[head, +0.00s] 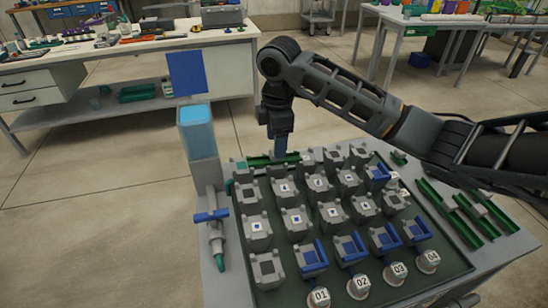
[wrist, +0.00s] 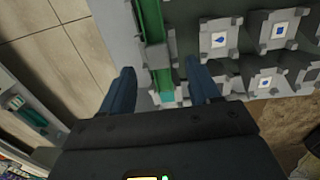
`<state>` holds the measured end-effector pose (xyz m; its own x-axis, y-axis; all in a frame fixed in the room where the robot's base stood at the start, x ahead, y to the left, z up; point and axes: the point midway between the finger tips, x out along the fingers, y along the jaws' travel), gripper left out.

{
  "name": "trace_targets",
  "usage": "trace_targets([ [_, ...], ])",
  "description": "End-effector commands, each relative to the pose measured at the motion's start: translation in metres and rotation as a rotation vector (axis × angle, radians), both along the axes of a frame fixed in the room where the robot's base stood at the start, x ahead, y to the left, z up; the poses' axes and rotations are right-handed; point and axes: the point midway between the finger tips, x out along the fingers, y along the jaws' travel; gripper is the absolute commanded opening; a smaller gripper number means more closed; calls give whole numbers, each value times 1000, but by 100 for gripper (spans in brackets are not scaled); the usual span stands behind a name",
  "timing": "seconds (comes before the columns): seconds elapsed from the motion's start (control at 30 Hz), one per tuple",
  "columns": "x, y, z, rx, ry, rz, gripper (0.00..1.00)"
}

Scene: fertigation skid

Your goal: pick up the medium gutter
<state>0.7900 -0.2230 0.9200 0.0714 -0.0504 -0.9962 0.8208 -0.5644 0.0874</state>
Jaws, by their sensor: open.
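A green gutter (head: 259,161) lies along the far left edge of the skid top, behind the grey blocks. In the wrist view this gutter (wrist: 152,35) runs down between my fingers, with a teal piece at its near end. My gripper (head: 280,150) points down over it in the head view. The gripper (wrist: 161,84) is open, one blue finger on each side of the gutter, with no grip on it.
Several grey blocks (head: 261,228) stand in rows on the skid, close to the gutter and my right finger. Numbered knobs (head: 320,297) line the front. A clear blue-topped column (head: 198,130) and a blue-handled valve (head: 212,216) stand at the left. Open floor lies beyond.

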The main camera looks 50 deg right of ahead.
Motion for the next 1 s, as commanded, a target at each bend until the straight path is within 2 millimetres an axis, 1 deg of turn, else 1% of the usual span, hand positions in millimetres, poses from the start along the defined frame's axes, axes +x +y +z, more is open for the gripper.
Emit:
trace_targets([
  [0.13, 4, -4, -22, 1, 3, -1, 62],
  [0.23, 5, -4, -32, 0, 1, -1, 62],
  [0.33, 5, -4, -37, 0, 0, -1, 62],
  [0.53, 5, -4, -38, 0, -1, 0, 62],
  [0.57, 5, -4, -38, 0, -1, 0, 60],
  [1.0, 5, -4, -38, 0, -1, 0, 18],
])
